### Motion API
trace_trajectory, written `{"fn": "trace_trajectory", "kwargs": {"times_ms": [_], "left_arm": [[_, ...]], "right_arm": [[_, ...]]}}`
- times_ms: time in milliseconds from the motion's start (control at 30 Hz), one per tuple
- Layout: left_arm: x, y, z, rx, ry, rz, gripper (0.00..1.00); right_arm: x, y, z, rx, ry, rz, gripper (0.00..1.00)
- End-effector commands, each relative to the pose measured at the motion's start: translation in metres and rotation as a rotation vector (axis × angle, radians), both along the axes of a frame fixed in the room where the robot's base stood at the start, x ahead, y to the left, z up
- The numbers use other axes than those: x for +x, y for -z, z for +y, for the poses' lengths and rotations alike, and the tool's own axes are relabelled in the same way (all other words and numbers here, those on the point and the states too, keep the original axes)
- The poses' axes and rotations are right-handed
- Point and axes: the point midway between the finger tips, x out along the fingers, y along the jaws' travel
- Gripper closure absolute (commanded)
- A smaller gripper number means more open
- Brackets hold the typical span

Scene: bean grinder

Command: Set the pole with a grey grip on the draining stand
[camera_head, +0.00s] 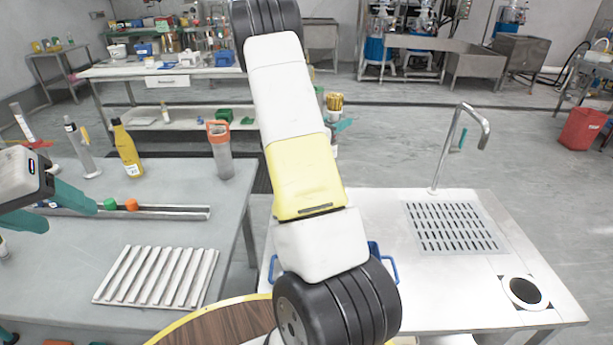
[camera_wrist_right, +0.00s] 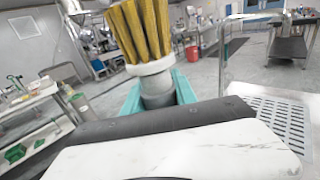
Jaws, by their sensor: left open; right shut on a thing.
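My right gripper (camera_wrist_right: 158,95) is shut on a pole with a grey grip (camera_wrist_right: 157,83), seen in the right wrist view. The pole has a white collar and a head of yellow bristles pointing up. In the head view the bristle head (camera_head: 334,101) shows beside my right arm, which hides most of that gripper. A slotted grey draining stand (camera_head: 455,228) lies on the white counter at right; it also shows in the right wrist view (camera_wrist_right: 275,122). The held pole is apart from it. My left gripper (camera_head: 55,208) is open and empty at the left edge, over the grey table.
A ribbed white rack (camera_head: 157,277), an orange-topped cylinder (camera_head: 220,152) and a yellow bottle (camera_head: 127,150) are on the left table.

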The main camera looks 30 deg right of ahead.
Motion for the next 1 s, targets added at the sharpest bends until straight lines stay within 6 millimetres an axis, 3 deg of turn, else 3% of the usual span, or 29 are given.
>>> {"fn": "trace_trajectory", "kwargs": {"times_ms": [100, 333, 633, 833, 1000], "left_arm": [[0.0, 0.0, 0.0, 0.0, 0.0, 0.0, 0.43], [0.0, 0.0, 0.0, 0.0, 0.0, 0.0, 0.43], [0.0, 0.0, 0.0, 0.0, 0.0, 0.001, 0.43], [0.0, 0.0, 0.0, 0.0, 0.0, 0.001, 0.43], [0.0, 0.0, 0.0, 0.0, 0.0, 0.001, 0.43]], "right_arm": [[-0.001, 0.035, -0.001, -0.001, 0.001, 0.007, 1.0], [0.0, 0.089, -0.001, 0.0, 0.001, 0.004, 1.0], [0.0, 0.114, -0.001, 0.0, 0.001, 0.001, 1.0], [0.0, 0.143, 0.0, -0.001, 0.001, 0.002, 1.0], [0.0, 0.147, -0.001, -0.001, 0.001, -0.001, 1.0]]}}
